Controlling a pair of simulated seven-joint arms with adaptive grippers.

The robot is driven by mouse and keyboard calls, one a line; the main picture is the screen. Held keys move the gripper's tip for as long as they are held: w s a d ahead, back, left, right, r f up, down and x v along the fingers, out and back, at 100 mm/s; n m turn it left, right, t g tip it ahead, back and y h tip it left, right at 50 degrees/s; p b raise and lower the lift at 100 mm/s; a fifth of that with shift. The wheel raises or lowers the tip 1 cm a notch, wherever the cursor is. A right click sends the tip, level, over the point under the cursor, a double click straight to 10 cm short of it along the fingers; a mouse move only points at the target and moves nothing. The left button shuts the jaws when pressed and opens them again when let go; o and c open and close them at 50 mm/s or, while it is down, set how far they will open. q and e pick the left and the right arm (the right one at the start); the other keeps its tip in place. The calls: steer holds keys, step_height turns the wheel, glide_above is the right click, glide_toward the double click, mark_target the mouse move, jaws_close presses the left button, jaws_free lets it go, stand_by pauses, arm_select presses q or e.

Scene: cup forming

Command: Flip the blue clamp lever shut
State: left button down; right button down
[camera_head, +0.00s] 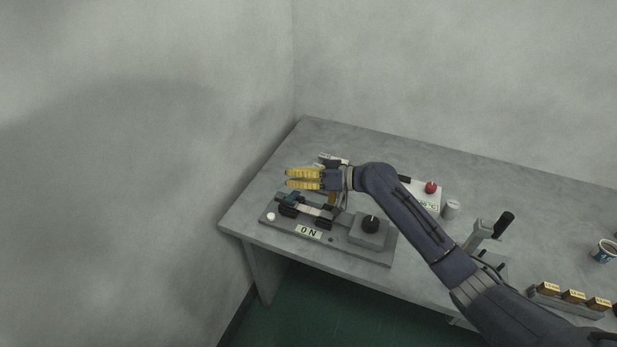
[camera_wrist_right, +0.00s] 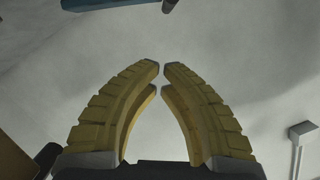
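My right gripper (camera_head: 290,178) has yellow ribbed fingers and hovers over the back left part of the grey fixture plate (camera_head: 350,256). In the wrist view its fingertips (camera_wrist_right: 162,72) nearly meet with nothing between them. A small dark blue-teal part (camera_head: 292,197), which looks like the clamp lever, is on the fixture just below the fingers; its exact pose is too small to tell. A blue edge (camera_wrist_right: 98,4) shows at the top left of the wrist view, apart from the fingertips; I cannot tell if it is the lever. My left gripper is not in view.
The plate carries an ON label (camera_head: 308,231), a white button (camera_head: 270,216) and a black knob (camera_head: 371,223) on a grey block. A red-button box (camera_head: 431,188), a small can (camera_head: 451,209), a black-handled press (camera_head: 503,225) and a cup (camera_head: 604,251) stand to the right.

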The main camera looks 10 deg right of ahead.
mark_target(291, 201)
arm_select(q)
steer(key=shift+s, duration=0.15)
arm_select(e)
steer(key=shift+s+a+f, duration=0.2)
steer(key=shift+s+f, duration=0.1)
steer(key=shift+f, duration=0.3)
steer(key=shift+s+a+f, duration=0.2)
steer(key=shift+s+f, duration=0.1)
steer(key=shift+f, duration=0.25)
steer(key=shift+s+a+f, duration=0.2)
steer(key=shift+s+f, duration=0.1)
steer(key=shift+f, duration=0.3)
